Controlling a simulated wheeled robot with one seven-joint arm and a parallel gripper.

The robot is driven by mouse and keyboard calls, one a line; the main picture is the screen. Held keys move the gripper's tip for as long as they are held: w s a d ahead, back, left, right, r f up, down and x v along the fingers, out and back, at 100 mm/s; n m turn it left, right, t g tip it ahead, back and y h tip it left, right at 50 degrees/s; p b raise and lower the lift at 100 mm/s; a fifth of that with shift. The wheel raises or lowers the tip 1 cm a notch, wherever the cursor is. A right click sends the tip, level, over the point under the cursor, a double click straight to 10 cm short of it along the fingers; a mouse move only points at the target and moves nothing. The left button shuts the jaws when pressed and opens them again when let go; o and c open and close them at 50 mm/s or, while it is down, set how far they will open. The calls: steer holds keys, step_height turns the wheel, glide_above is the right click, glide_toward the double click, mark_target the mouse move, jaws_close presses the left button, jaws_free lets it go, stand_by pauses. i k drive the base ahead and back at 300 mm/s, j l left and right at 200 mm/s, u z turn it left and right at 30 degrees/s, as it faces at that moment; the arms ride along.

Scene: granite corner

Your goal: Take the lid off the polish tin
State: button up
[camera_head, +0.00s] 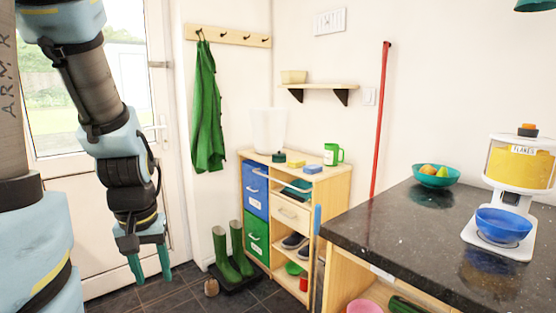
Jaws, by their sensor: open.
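My gripper (151,263) hangs at the left, pointing down in front of the white door. Its two teal fingers are apart with nothing between them. A small dark green round thing (278,157) sits on top of the wooden cabinet (327,180); it may be the polish tin, but it is too small to tell, and no separate lid can be made out. My gripper is well to the left of it and lower in the picture, not touching anything.
Yellow (296,163) and blue (313,169) blocks, a green mug (333,154) and a translucent bin (269,130) are on or by the cabinet. Green boots (229,254) stand on the floor. A dark counter (420,218) with a teal fruit bowl (437,180) fills the right.

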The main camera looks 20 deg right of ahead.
mark_target(279, 155)
steer(key=i+z, duration=0.1)
steer(key=i, duration=0.5)
steer(key=i+z, duration=0.15)
steer(key=i, duration=0.45)
steer(key=i+j+z, duration=0.1)
steer(key=i, duration=0.55)
steer(key=j, duration=0.1)
